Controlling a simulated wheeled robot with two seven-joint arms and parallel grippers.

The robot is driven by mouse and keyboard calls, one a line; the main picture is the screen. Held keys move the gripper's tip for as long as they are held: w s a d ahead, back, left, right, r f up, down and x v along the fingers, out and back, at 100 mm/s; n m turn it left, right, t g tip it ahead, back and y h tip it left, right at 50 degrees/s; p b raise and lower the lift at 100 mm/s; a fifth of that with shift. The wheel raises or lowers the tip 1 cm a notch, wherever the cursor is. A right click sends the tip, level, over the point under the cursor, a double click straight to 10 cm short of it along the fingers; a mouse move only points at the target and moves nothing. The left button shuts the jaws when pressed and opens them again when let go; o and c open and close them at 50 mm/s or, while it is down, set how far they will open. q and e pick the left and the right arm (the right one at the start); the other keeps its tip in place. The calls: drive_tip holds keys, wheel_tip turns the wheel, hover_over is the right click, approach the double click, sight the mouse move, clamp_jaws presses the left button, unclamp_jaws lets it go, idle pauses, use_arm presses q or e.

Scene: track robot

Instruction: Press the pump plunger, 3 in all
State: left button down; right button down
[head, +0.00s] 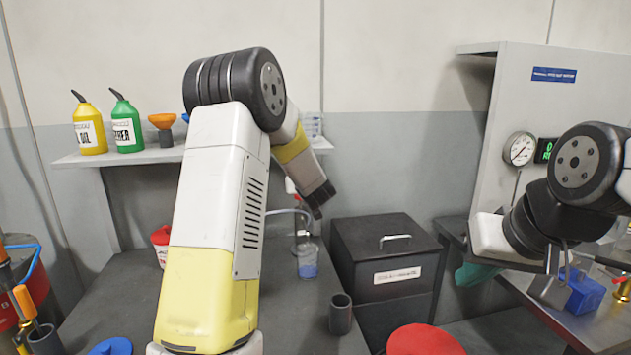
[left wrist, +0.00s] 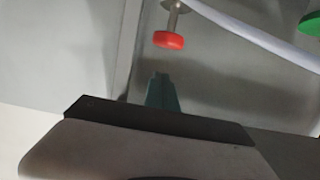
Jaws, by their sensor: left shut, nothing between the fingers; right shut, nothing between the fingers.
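In the head view the pump (head: 293,188), a pale body with a little red, stands mostly hidden behind my left arm. A clear tube runs from it to a beaker (head: 308,262) holding blue liquid. In the left wrist view a red round knob (left wrist: 169,40) on a metal stem shows, which looks like the plunger. My left gripper (head: 318,205) is shut and empty, pointing down just right of the pump; I see no contact with the knob. My right gripper (head: 552,288) is shut and empty over the right-hand bench, far from the pump.
A dark lidded box (head: 385,245) stands right of the beaker. A grey cup (head: 340,314) and a blue lid (head: 111,346) are on the near bench. A shelf (head: 85,160) carries bottles. A blue block (head: 584,294) lies by my right gripper.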

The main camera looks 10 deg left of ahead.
use_arm(q)
drive_tip(key=shift+s+d+f, duration=0.1)
drive_tip(key=shift+s+f, duration=0.05)
drive_tip(key=shift+f, duration=1.5)
drive_tip(key=shift+f, duration=1.6)
